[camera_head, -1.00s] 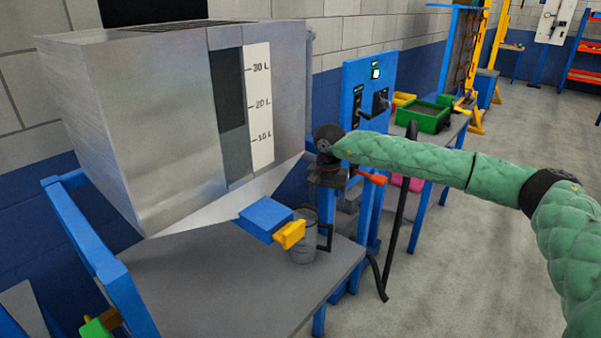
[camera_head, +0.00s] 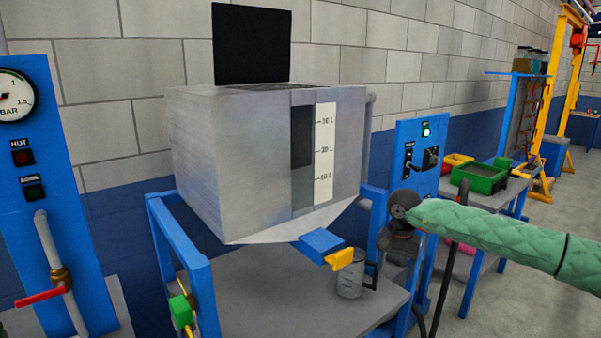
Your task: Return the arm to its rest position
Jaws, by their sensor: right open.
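My right arm comes in from the right in a green quilted sleeve. Its dark gripper (camera_head: 400,248) points down beside the blue control panel (camera_head: 412,165), right of the hopper. By its look the gripper is open, and I see nothing held in it. A grey metal jug (camera_head: 350,280) with a dark handle stands on the grey table under the hopper's blue outlet (camera_head: 322,242) with its yellow end (camera_head: 339,258). The gripper is apart from the jug, up and to its right. My left gripper is not in view.
A metal hopper (camera_head: 245,165) with a litre scale stands in a blue frame over the grey table (camera_head: 270,300). A blue panel with a gauge (camera_head: 15,97) and red valve handle (camera_head: 40,297) is at left. Green bins (camera_head: 480,178) stand behind the arm. Floor at right is open.

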